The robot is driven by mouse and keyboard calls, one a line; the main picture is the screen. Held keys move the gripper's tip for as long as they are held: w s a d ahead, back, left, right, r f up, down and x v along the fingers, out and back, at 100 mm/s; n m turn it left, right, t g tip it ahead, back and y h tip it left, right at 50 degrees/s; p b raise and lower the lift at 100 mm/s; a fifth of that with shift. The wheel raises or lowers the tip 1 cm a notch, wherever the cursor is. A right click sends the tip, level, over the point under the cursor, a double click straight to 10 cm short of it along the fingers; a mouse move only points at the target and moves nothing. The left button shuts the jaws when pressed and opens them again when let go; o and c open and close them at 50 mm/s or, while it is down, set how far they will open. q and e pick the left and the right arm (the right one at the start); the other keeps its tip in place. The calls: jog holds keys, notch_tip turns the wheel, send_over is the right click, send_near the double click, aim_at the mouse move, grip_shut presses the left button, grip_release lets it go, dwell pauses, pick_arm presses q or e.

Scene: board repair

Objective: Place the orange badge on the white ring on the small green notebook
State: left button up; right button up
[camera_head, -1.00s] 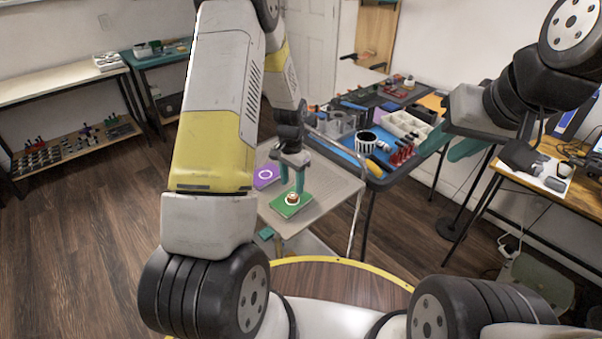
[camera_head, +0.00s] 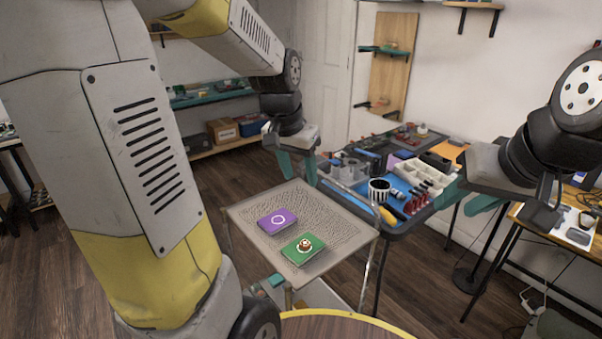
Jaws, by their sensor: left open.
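The small green notebook (camera_head: 314,241) lies on the top of a grey cart (camera_head: 330,210). A small round brown-orange badge (camera_head: 304,244) sits on it, over its white ring, whose rim shows around the badge. Exact centring is too small to tell. A purple notebook (camera_head: 264,224) with a bare white ring lies behind and left of the green one. My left gripper (camera_head: 299,180) is open and empty, above the cart's back edge and apart from both notebooks. My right gripper (camera_head: 462,202) is at the right, in front of the blue-topped workbench, with its fingers apart and nothing seen between them.
The workbench (camera_head: 403,212) holds red tools, a striped black-and-white cup (camera_head: 379,190) and white bins (camera_head: 424,173). A wooden desk (camera_head: 550,224) stands at the right. The cart's right part is clear. A shelf with boxes (camera_head: 222,131) stands at the back.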

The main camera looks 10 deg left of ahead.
pick_arm(q)
jog(key=s+r+n+t, duration=0.1)
jog(key=s+r, duration=0.2)
jog(key=s, duration=0.4)
jog(key=s+d+r+n+t+h, duration=0.1)
jog(key=s+r+t, duration=0.1)
jog(key=s+r, duration=0.2)
jog(key=s, duration=0.3)
jog(key=shift+d+n, duration=0.15)
jog(key=shift+n, duration=0.25)
jog(key=shift+s, duration=0.1)
